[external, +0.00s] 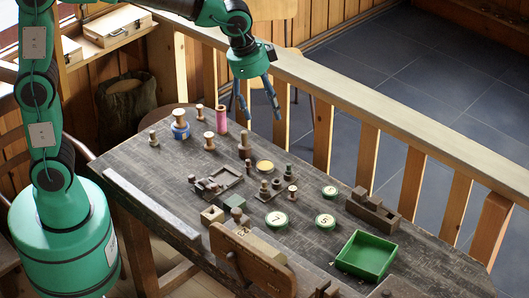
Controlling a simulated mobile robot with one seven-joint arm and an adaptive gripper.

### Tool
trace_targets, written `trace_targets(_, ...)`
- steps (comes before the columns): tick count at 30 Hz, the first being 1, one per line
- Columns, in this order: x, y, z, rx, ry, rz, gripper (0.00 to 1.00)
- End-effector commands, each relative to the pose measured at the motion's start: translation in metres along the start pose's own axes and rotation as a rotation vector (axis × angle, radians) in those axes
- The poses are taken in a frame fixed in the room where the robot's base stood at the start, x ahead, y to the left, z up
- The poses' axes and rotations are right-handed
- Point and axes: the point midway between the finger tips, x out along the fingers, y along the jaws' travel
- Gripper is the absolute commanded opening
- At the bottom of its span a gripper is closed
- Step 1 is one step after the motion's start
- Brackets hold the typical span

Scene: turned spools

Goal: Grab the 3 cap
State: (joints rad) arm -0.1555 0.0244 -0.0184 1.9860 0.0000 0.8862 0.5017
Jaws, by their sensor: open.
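Several round green-rimmed caps with pale tops lie on the dark wooden table (160,185). The nearest left one reads like a 7 (276,218), and the one to its right reads like a 5 (325,221). A smaller-looking cap (330,191) lies farther back on the right; its mark is too small to read, so I cannot tell whether it is the 3 cap. My gripper (260,110) is open and empty, pointing down high above the far side of the table, up and left of the caps.
A green tray (367,254) stands at the right. A dark wooden block piece (372,212) lies behind it. Turned spools, one blue (180,128) and one pink (221,120), stand at the far left. A yellow disc (265,166) lies mid-table among small wooden pieces. A railing runs behind.

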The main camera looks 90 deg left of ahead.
Motion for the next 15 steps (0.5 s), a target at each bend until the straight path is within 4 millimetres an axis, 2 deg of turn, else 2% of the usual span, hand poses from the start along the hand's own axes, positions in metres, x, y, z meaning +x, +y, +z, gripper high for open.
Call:
trace_targets(6, 0.037, -0.035, -0.029, 0.053, -0.037, 0.015, 0.64)
trace_targets(15, 0.097, -0.081, -0.059, 0.128, -0.08, 0.039, 0.64)
